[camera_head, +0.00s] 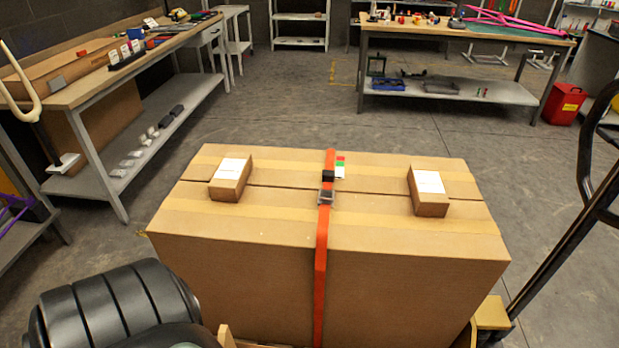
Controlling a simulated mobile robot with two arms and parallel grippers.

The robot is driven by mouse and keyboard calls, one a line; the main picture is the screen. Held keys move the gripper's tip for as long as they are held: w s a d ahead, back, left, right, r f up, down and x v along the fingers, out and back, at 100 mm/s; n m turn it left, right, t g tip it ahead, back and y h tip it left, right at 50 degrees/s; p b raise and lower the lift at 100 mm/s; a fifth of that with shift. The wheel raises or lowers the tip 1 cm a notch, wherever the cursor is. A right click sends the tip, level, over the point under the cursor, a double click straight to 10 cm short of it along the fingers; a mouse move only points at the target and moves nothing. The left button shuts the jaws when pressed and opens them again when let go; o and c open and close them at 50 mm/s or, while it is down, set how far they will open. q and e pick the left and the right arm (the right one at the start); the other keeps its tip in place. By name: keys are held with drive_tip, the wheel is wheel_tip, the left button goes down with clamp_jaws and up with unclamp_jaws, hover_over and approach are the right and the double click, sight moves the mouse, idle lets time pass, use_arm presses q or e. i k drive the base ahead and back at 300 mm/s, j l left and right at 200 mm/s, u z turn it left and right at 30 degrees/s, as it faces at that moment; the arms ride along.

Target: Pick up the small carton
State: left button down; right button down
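Two small cartons lie on top of a large cardboard box (420,285). The left small carton (231,180) is brown with a white label on its top, and sits near the box's left end. The right small carton (430,191) looks alike, also with a white label, and sits near the right end. Both stand apart from the strap. Neither of my grippers is in view, and nothing is touching either carton.
A red strap (321,250) with a dark buckle runs over the large box's middle. A black handle frame (560,220) rises at the right. Workbenches stand at the left (95,85) and back (470,32). Grey floor is open behind the box.

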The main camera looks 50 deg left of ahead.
sight(228, 183)
drive_tip(key=u, duration=3.35)
drive_tip(key=i+j+u, duration=0.1)
drive_tip(key=j, duration=0.3)
drive_tip(key=i+j+u, duration=0.1)
drive_tip(key=i+j, duration=0.15)
drive_tip(key=j, duration=0.15)
drive_tip(key=i+j+u, duration=0.1)
drive_tip(key=j, duration=0.3)
drive_tip(key=i+j+u, duration=0.15)
drive_tip(key=i+j, duration=0.15)
drive_tip(key=i+j+z, duration=0.15)
drive_tip(key=i+z, duration=0.15)
drive_tip(key=i, duration=0.25)
drive_tip(key=i+j+z, duration=0.3)
drive_tip(key=i, duration=0.25)
drive_tip(key=i+l+z, duration=0.1)
drive_tip(key=z, duration=0.35)
drive_tip(key=i+z, duration=0.3)
drive_tip(key=z, duration=0.15)
drive_tip(key=i+z, duration=0.2)
drive_tip(key=z, duration=0.25)
drive_tip(key=i+j+z, duration=0.2)
drive_tip(key=z, duration=0.25)
drive_tip(key=i+j+z, duration=0.15)
drive_tip(key=z, duration=0.3)
